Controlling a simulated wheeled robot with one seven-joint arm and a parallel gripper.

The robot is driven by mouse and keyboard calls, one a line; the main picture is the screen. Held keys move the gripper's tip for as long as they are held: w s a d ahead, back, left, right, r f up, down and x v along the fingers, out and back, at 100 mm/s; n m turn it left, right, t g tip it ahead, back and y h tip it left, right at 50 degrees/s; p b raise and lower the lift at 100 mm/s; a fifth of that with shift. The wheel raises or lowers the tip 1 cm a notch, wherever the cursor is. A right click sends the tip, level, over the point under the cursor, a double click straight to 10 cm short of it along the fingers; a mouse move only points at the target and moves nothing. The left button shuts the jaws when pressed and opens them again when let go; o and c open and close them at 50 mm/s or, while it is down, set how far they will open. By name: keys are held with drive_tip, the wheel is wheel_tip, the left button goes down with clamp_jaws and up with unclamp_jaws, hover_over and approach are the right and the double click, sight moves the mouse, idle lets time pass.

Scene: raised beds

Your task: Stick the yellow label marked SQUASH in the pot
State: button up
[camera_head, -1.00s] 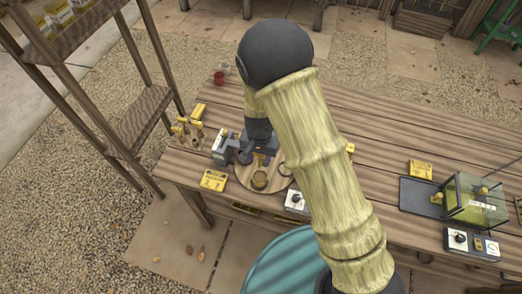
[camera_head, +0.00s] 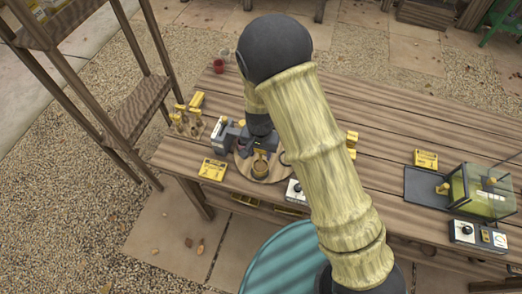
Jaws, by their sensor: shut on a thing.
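The pot (camera_head: 260,169) is a small tan-brown round pot standing on a round wooden board (camera_head: 243,167) near the bench's front left. My gripper (camera_head: 261,143) points down just above the pot, partly hidden by my own arm. It is shut on a small yellow piece (camera_head: 262,153), which looks like the yellow label, at the pot's mouth. The lettering cannot be read. I cannot tell whether the label is inside the pot or just above or behind its rim.
A yellow card (camera_head: 212,169) lies left of the board, with a rack of yellow-topped pieces (camera_head: 187,122) behind it. A white box with a dial (camera_head: 295,191) is to the right. A dark tray (camera_head: 424,187) and glass case (camera_head: 482,190) stand farther right.

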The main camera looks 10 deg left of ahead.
sight(260, 162)
drive_tip(key=shift+f, duration=0.6)
drive_tip(key=shift+f+b, duration=0.3)
drive_tip(key=shift+f, duration=0.05)
idle(1.2)
drive_tip(key=shift+s+f, duration=0.15)
drive_tip(key=shift+f+b, duration=0.6)
drive_tip(key=shift+f, duration=0.15)
drive_tip(key=shift+f+b, duration=0.8)
drive_tip(key=shift+f, duration=0.4)
idle(0.6)
drive_tip(key=o, duration=1)
drive_tip(key=shift+r, duration=0.15)
wheel_tip(260, 162, up, 17)
drive_tip(key=shift+r+b, duration=0.1)
drive_tip(key=shift+b, duration=0.65)
